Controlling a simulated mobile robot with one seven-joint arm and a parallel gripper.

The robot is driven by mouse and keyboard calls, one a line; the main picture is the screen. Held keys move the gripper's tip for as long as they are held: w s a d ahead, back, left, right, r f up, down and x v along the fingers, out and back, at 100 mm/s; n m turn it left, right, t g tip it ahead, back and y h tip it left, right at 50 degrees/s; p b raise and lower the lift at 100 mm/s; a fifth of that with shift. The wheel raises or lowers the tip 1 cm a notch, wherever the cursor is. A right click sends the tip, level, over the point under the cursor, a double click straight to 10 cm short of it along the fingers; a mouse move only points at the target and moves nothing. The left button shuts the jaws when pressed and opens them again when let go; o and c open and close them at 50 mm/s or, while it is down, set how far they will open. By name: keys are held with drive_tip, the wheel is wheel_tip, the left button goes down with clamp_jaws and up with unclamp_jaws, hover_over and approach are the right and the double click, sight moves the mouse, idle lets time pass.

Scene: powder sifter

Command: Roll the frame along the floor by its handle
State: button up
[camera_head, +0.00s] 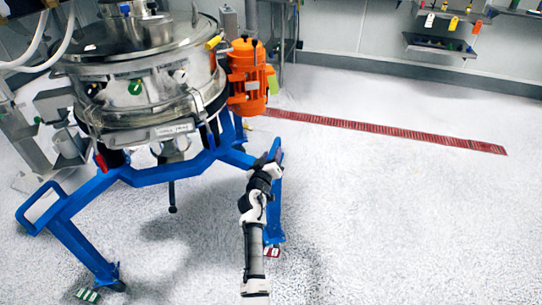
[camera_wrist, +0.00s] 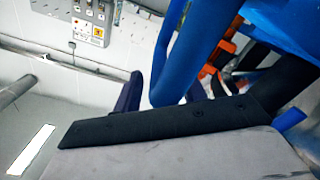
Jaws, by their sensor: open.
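The blue frame (camera_head: 150,176) stands on the floor on legs with casters and carries the steel sifter (camera_head: 140,85). A blue loop handle (camera_head: 40,208) sticks out at its left end. My gripper (camera_head: 270,160) is at the right end of the frame, close to the upright blue part there. In the wrist view a bent blue tube (camera_wrist: 188,58), which looks like a handle, rises just beyond the dark gripper parts. My gripper is open. The black edge in front hides the tube's lower end, so I cannot tell whether the tube is between the fingers or touching them.
An orange motor (camera_head: 247,78) sits on the sifter's right side, above my gripper. A red floor grate (camera_head: 390,131) crosses the pale floor (camera_head: 420,230), which is clear on the right. Wall shelves (camera_head: 440,46) hang at the back right.

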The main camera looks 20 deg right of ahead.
drive_tip(key=shift+c, duration=0.4)
clamp_jaws()
